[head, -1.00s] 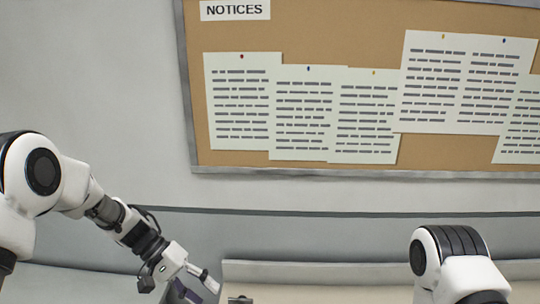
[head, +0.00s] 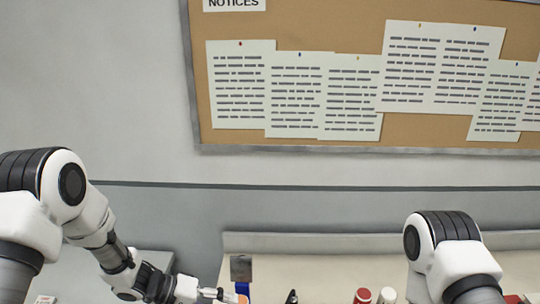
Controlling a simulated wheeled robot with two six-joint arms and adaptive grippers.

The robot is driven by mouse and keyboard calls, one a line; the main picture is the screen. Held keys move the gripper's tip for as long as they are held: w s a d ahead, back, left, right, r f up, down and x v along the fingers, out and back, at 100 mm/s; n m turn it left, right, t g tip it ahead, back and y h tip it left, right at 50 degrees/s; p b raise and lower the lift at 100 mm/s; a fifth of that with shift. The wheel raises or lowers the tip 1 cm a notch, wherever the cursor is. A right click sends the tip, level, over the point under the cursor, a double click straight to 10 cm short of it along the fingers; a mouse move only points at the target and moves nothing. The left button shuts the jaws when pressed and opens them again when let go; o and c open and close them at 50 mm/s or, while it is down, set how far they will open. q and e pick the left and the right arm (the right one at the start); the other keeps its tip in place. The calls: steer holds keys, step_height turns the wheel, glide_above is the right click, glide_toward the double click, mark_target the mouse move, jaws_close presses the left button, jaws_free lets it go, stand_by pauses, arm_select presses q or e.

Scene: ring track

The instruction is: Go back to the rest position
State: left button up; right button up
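My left gripper (head: 228,296) is at the bottom edge, its arm reaching in from the left. Its fingers are partly cut off, so I cannot tell whether they are open or shut. A small orange and blue thing (head: 242,289) is right at the fingertips; I cannot tell whether it is held. My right arm (head: 440,250) shows at the lower right, but its gripper is below the picture.
A pale bench or shelf (head: 330,267) runs along the wall. A dark grey square (head: 241,268) stands by the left gripper. A red-topped thing (head: 362,296) and a white-topped thing (head: 387,296) show at the bottom edge. A notice board (head: 290,145) hangs above.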

arm_select(q)
steer(key=s+a+f+n+t+y, duration=0.1)
steer(key=s+a+f+y, duration=0.2)
steer(key=s+f, duration=0.3)
steer(key=s+a+f+t+y, duration=0.1)
steer(key=s+a+f+y, duration=0.25)
steer(key=f, duration=0.45)
steer(key=s+a+f+m+g+y+b, duration=0.1)
steer(key=s+a+f+g+y, duration=0.2)
steer(key=s, duration=0.6)
steer(key=s+a+f+m+g+y+b, duration=0.15)
steer(key=s+a+f, duration=0.3)
steer(key=s, duration=0.45)
step_height(320, 180, down, 12)
steer(key=b, duration=1.3)
steer(key=shift+a+f+n+t+y, duration=0.15)
steer(key=shift+f+n+t+y, duration=0.05)
steer(key=shift+n+t+y, duration=0.15)
